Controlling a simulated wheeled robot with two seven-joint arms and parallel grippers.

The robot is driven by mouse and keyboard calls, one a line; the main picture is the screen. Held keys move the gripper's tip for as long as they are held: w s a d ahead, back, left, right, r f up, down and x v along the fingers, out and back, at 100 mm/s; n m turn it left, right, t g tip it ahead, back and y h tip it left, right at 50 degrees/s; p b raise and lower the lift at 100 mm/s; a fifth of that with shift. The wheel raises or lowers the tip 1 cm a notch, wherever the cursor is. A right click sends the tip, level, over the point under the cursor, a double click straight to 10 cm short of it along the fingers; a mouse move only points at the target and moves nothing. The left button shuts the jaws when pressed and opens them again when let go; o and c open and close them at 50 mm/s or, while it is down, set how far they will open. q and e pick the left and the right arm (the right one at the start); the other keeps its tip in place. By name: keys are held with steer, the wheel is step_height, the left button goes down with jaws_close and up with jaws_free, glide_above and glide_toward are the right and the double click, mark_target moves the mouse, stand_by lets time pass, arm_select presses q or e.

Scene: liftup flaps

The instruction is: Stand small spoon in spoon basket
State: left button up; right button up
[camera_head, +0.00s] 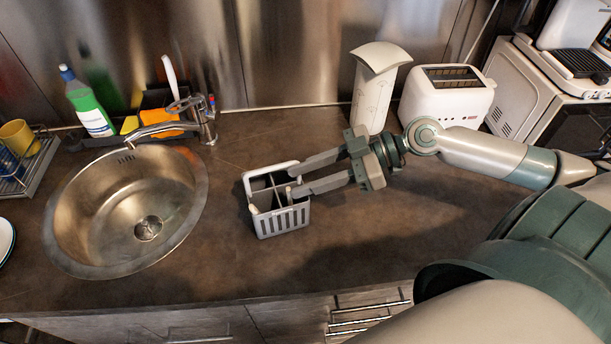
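The grey spoon basket (283,220) stands upright on the counter, right of the sink, with slotted sides and divided compartments. My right gripper (292,181) reaches in from the right, with its two long fingers spread apart and their tips over the basket's right part. I see nothing clearly held between the fingers. A small pale tip (253,208) shows at the basket's front left corner; I cannot tell if it is a spoon. No small spoon can be made out for certain. My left gripper is out of view.
A round steel sink (75,215) with a tap (207,125) lies left of the basket. A white canister (372,100) and a white toaster (447,97) stand behind my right arm. The counter in front of the basket is clear.

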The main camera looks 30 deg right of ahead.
steer(key=shift+d, duration=0.15)
stand_by(0.4)
